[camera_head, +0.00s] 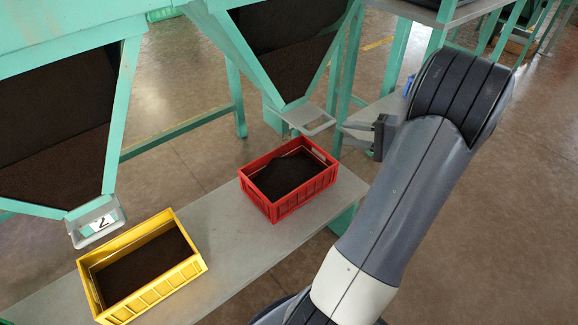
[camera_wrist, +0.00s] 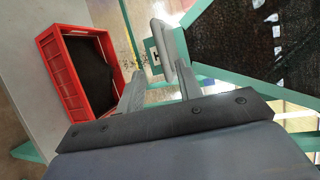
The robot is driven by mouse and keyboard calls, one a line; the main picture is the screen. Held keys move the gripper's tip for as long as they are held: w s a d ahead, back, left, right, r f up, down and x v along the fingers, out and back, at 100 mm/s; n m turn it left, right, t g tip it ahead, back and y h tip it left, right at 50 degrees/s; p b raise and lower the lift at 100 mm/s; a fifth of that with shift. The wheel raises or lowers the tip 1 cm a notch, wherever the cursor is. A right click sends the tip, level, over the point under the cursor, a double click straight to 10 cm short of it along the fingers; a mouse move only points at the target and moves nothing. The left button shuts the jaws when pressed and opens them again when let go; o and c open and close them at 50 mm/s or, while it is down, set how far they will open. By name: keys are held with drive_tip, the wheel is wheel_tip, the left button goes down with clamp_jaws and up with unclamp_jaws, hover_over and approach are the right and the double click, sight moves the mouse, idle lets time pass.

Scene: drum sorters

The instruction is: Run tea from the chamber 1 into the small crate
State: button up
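Chamber 1 (camera_head: 283,50) is a green-framed hopper with dark tea behind its panel; it also fills the right of the wrist view (camera_wrist: 245,45). Its grey gate handle (camera_head: 312,122) is at the bottom outlet, with a "1" label beside it in the wrist view (camera_wrist: 172,50). A red crate (camera_head: 295,207) stands below on the bench, holding a dark heap of tea (camera_head: 284,175). It is at upper left in the wrist view (camera_wrist: 72,108). My gripper (camera_head: 346,131) is open, its fingers apart just short of the handle in the wrist view (camera_wrist: 158,78). Nothing is held.
A yellow crate (camera_head: 163,287) with dark tea stands under chamber 2 (camera_head: 60,115), whose handle (camera_head: 98,222) bears a "2". Both crates are on a grey bench (camera_head: 232,245). Green legs (camera_head: 235,95) stand behind. Dark specks show near the handle in the wrist view; I cannot tell if they are falling.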

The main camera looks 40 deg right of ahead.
drive_tip(key=shift+s+f, duration=0.1)
drive_tip(key=shift+c, duration=0.8)
drive_tip(key=s+m, duration=0.1)
drive_tip(key=m, duration=0.1)
drive_tip(key=s+f+m+t, duration=0.1)
drive_tip(key=m, duration=0.2)
drive_tip(key=s+a+f+m+t+h, duration=0.1)
drive_tip(key=s+m, duration=0.1)
drive_tip(key=shift+f+m+p, duration=0.2)
drive_tip(key=shift+m+p, duration=0.1)
drive_tip(key=c, duration=0.4)
drive_tip(key=s+m+t+h, duration=0.1)
drive_tip(key=m, duration=0.3)
drive_tip(key=s+a+f+m+t+h, duration=0.1)
drive_tip(key=s+m+h, duration=0.1)
drive_tip(key=m, duration=0.2)
drive_tip(key=s+f+m+t+h, duration=0.1)
drive_tip(key=s+m, duration=0.1)
drive_tip(key=m, duration=0.2)
drive_tip(key=shift+a+t+p, duration=0.3)
drive_tip(key=shift+a, duration=0.1)
clamp_jaws()
drive_tip(key=w+a+r+m+h, duration=0.1)
drive_tip(key=w+r+m, duration=0.1)
drive_tip(key=w, duration=1.1)
drive_tip(key=shift+r+b, duration=0.3)
